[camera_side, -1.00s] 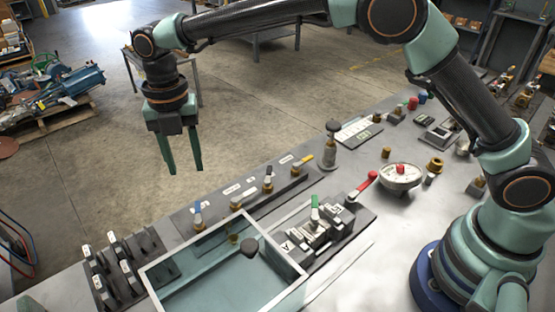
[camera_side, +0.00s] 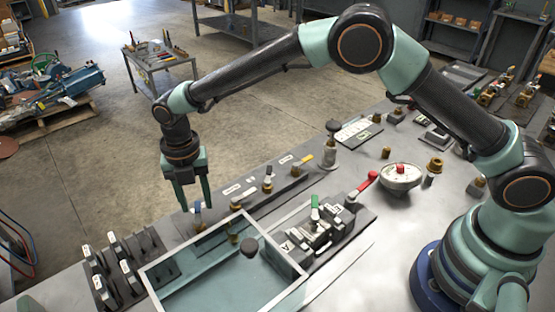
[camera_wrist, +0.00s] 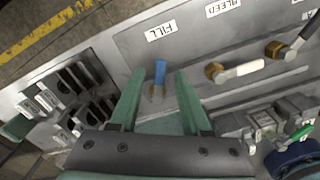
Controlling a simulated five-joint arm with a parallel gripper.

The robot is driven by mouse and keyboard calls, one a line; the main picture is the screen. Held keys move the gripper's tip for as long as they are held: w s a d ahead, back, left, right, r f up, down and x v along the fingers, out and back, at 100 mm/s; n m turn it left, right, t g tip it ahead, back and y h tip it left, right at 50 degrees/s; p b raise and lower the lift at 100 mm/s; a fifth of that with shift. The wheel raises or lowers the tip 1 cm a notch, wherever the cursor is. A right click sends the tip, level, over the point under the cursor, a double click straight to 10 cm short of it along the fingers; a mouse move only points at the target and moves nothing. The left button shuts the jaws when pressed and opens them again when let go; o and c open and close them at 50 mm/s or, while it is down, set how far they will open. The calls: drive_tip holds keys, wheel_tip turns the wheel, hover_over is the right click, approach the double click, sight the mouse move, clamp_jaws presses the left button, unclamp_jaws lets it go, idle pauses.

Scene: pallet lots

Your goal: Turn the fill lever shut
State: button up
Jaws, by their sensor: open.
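The fill lever is the blue-handled lever (camera_wrist: 160,72) beside the "FILL" label (camera_wrist: 161,31) in the wrist view. Its brass base sits just beyond and between my fingertips. The blue lever also shows in the side view (camera_side: 197,207), at the left end of the row of valves. My gripper (camera_side: 195,208) is open, pointing down over this lever. In the wrist view my gripper (camera_wrist: 157,75) has its two green fingers apart, one to each side of the lever, with nothing held. I cannot tell whether the fingertips are level with the handle.
A white-handled lever (camera_wrist: 240,70) by the "BLEED" label stands to the right. Slotted holders with tagged dark plates (camera_side: 115,265) stand at the left. A block with a green lever (camera_side: 314,208) and a red-handled lever (camera_side: 367,182) are further right.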

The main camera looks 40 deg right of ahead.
clamp_jaws()
drive_tip(key=shift+m, duration=0.3)
drive_tip(key=m, duration=0.2)
drive_tip(key=s+d+m, duration=0.1)
drive_tip(key=m, duration=0.2)
drive_tip(key=shift+s+d+r, duration=0.1)
drive_tip(key=shift+s+d, duration=0.1)
drive_tip(key=m, duration=0.2)
drive_tip(key=s+m, duration=0.1)
drive_tip(key=shift+d+m, duration=0.25)
drive_tip(key=shift+m, duration=0.15)
drive_tip(key=shift+s+m, duration=0.25)
drive_tip(key=shift+m, duration=0.5)
drive_tip(key=shift+s+m, duration=0.25)
drive_tip(key=shift+m, duration=0.5)
unclamp_jaws()
